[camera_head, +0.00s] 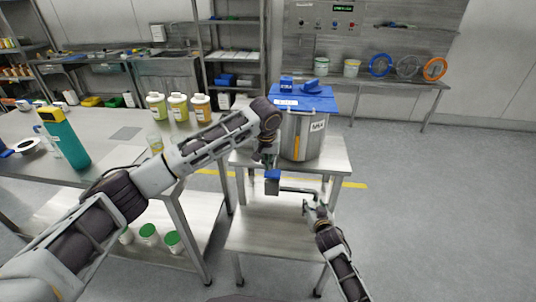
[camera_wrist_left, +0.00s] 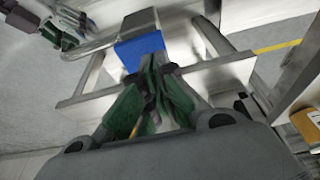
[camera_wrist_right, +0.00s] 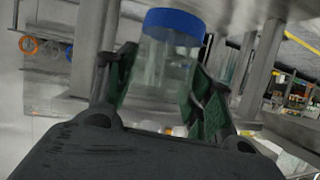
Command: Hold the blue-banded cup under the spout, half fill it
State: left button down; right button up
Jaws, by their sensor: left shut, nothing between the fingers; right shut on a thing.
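My right gripper (camera_wrist_right: 160,85) is shut on a clear cup with a blue band (camera_wrist_right: 172,60), which stands between its green fingers in the right wrist view. I cannot make out its fill level. In the head view my right gripper (camera_head: 311,207) is at the end of the thin metal spout pipe (camera_head: 298,190); the cup is too small there to tell its exact alignment. My left gripper (camera_wrist_left: 158,88) is shut and empty, with its tips close to the blue-topped block (camera_wrist_left: 140,48) at the pipe's other end. I cannot tell whether they touch.
The steel hopper (camera_head: 302,138) with a blue lid (camera_head: 303,97) stands on a metal stand behind the block. A steel table (camera_head: 110,150) on the left carries a teal bottle (camera_head: 64,140) and several yellow-labelled jars (camera_head: 178,107). The floor on the right is clear.

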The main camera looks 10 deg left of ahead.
pick_arm(q)
jog(key=shift+f, duration=0.7)
jog(key=shift+f, duration=0.95)
jog(key=shift+s+f, duration=0.1)
pick_arm(e)
jog(key=shift+o, duration=0.2)
dwell(0.6)
pick_arm(q)
jog(key=shift+r, duration=0.6)
jog(key=w+v, duration=0.1)
jog(key=v, duration=1.2)
jog(key=shift+r, duration=0.2)
jog(key=shift+w, duration=0.1)
pick_arm(e)
jog(key=shift+s, duration=0.2)
dwell(0.8)
